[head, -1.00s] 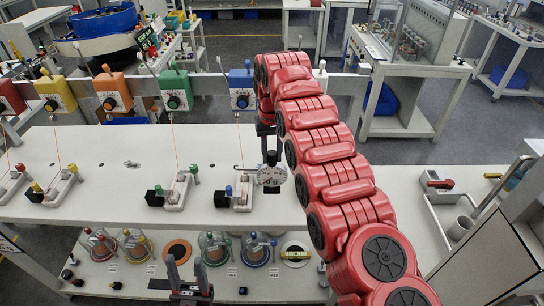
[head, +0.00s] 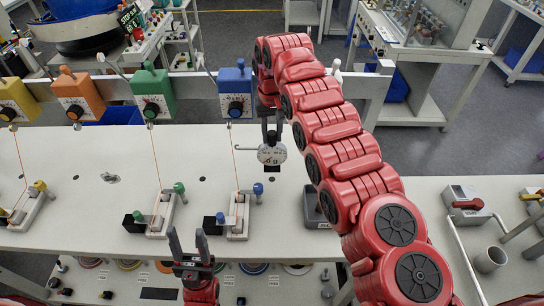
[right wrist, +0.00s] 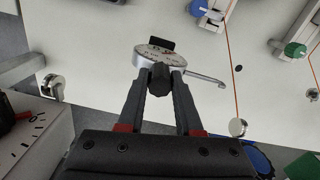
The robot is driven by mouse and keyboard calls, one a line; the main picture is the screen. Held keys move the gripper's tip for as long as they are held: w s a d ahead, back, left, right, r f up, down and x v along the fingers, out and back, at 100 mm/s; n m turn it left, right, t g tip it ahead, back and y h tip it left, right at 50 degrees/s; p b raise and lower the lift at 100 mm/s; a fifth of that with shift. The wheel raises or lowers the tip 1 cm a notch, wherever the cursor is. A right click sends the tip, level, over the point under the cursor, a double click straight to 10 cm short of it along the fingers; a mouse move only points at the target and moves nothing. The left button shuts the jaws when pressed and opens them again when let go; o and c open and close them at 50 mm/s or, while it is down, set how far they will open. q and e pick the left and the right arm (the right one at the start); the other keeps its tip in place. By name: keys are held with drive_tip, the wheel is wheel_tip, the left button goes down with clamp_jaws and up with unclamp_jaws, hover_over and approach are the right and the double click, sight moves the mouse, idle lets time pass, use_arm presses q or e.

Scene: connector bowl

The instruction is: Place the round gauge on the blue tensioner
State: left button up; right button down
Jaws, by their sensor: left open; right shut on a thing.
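The round gauge (head: 271,154) has a pale dial and a thin arm pointing left in the head view. My right gripper (head: 271,132) is shut on it, above the bench. In the right wrist view the gauge (right wrist: 160,55) sits tilted at the fingertips (right wrist: 160,78). The blue tensioner (head: 235,92) hangs on the rail, behind and left of the gauge, apart from it. An orange thread runs down from it to a clamp with blue knobs (head: 238,222) on the bench. My left gripper (head: 189,246) is open and empty at the bench's front edge.
A grey box with a red lever (head: 468,203) stands at the right. The bench middle (head: 200,165) is mostly clear.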

sight(272, 149)
drive_tip(key=shift+s+f, duration=0.1)
drive_tip(key=shift+f, duration=0.45)
wheel_tip(272, 149, down, 5)
drive_tip(key=shift+r+p, duration=0.2)
drive_tip(key=shift+p, duration=1)
drive_tip(key=shift+f, duration=0.35)
drive_tip(key=c, duration=0.6)
unclamp_jaws()
